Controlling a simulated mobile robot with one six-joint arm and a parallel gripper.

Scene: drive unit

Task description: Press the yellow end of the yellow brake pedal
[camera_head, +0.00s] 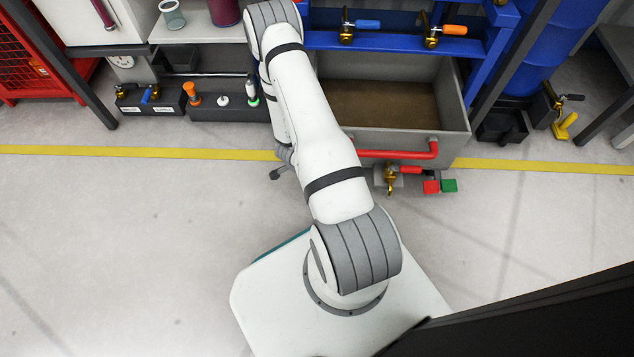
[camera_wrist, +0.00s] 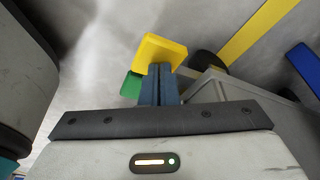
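In the wrist view a yellow pad (camera_wrist: 158,50), flat and square, lies just beyond the fingertips of my gripper (camera_wrist: 160,72). A green pad (camera_wrist: 131,86) shows below and left of it. The two blue-grey fingers are together with no visible gap. They overlap the pad's lower edge in the picture; I cannot tell whether they touch it. The pedal's lever is not clearly visible. In the head view my arm hides the gripper. A yellow pedal-like part (camera_head: 563,126) shows at the far right; I cannot tell whether it is the same one.
A grey bin (camera_head: 455,115) with a red handle (camera_head: 400,154) stands right of my arm. Below it are a red pad (camera_head: 431,187) and a green pad (camera_head: 449,186). Black boxes (camera_head: 210,112) stand left. The floor with its yellow line (camera_head: 130,150) is clear at left.

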